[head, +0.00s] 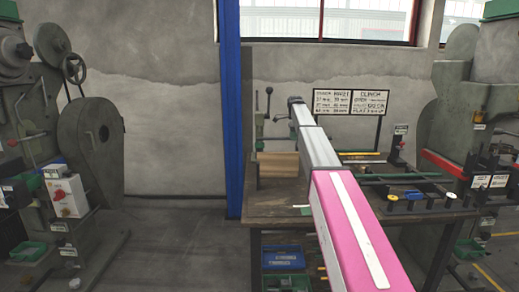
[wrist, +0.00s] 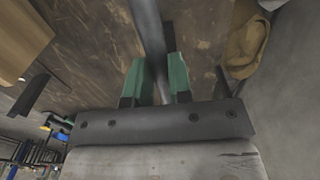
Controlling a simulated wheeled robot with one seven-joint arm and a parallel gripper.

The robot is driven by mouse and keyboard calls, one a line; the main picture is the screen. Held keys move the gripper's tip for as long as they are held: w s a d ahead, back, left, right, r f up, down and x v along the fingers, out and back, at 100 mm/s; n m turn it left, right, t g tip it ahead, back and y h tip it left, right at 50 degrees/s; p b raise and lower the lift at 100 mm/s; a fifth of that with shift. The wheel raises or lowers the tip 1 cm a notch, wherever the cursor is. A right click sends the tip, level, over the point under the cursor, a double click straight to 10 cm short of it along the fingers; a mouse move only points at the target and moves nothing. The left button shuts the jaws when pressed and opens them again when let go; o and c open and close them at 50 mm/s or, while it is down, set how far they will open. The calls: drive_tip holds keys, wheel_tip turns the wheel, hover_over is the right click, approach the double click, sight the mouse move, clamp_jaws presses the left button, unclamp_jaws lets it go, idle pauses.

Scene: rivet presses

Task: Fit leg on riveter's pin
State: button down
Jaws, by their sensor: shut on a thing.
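My gripper (wrist: 158,68) shows in the wrist view with its two green fingers shut on the leg (wrist: 149,28), a dark grey bar that runs from between the fingers to the top edge. Its far end is out of that view. In the head view my arm reaches over the workbench (head: 263,207), and the fingers and leg cannot be made out there. A riveting press (head: 480,120) stands at the right and another press (head: 88,150) at the left. I cannot make out the riveter's pin in either view.
A wooden block (head: 278,164) lies on the bench; one also shows in the wrist view (wrist: 22,42). A tan glove or cloth (wrist: 248,48) lies near the bench edge. A blue post (head: 232,110) stands behind. Floor (head: 165,245) left of the bench is clear.

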drive_tip(key=shift+f, duration=1.2)
drive_tip(key=shift+r, duration=0.2)
drive_tip(key=shift+r, duration=1.1)
idle(0.4)
drive_tip(key=shift+f, duration=1.25)
idle(1.0)
drive_tip(key=shift+r, duration=0.15)
drive_tip(key=shift+r, duration=1.15)
drive_tip(key=shift+s, duration=0.1)
drive_tip(key=shift+f, duration=0.35)
idle(1.1)
